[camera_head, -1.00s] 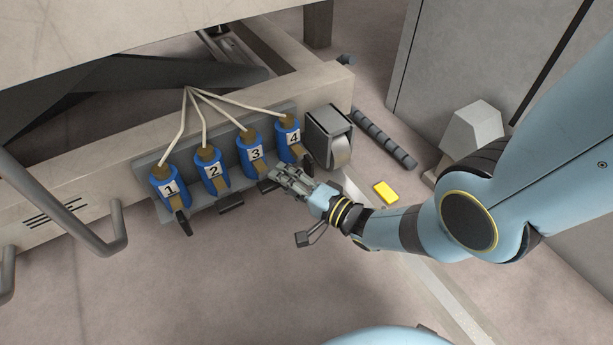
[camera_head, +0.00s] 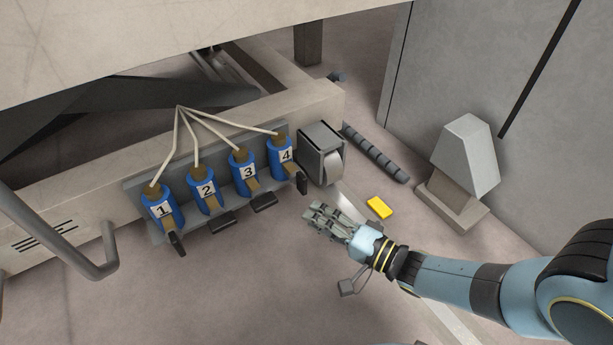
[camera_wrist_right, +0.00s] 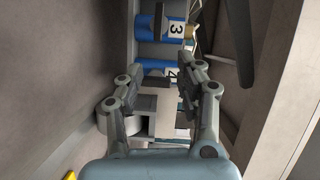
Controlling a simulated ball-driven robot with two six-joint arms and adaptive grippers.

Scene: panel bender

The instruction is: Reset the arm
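My right gripper (camera_head: 318,213) is held over the floor in front of the numbered blue units, below and right of unit 4 (camera_head: 281,157). In the right wrist view my right gripper (camera_wrist_right: 162,88) has its fingers apart with nothing held between them. Blue units 1 (camera_head: 161,208), 2 (camera_head: 204,190) and 3 (camera_head: 244,171) stand in a row with unit 4, each with a black handle in front. The handles of 2 and 3 look level; those of 1 and 4 appear turned. My left gripper is out of view.
A grey roller block (camera_head: 322,155) sits right of unit 4. A bent grey pipe (camera_head: 62,243) is at left. The floor in front is clear.

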